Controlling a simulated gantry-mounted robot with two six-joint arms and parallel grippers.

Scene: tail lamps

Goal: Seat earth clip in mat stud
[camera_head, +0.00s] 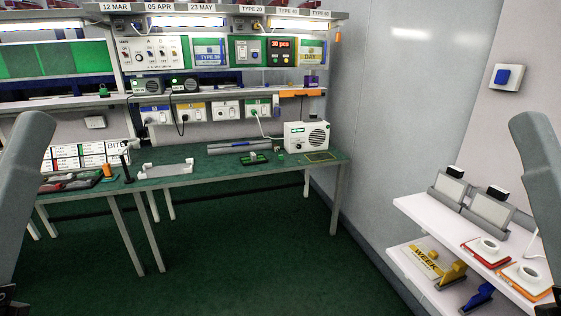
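The workbench (215,176) has a green top that looks like a mat. I cannot make out the stud on it. A white cord (258,125) hangs from a green-plated socket (257,108) on the back panel and runs down toward the bench. Small green pieces (281,157) lie beside the white speaker box (307,136); I cannot tell whether one is the earth clip. My arms show as grey links at the left and right edges. Both are far in front of the bench. Their grippers are out of frame, with only dark parts at the bottom corners.
A white bracket (166,168), a grey bar (238,146) and a green board (254,159) lie on the bench. A tray of red and grey parts (82,180) is at left. White shelves (425,212) with cups and stands are at right. The green floor (240,250) is clear.

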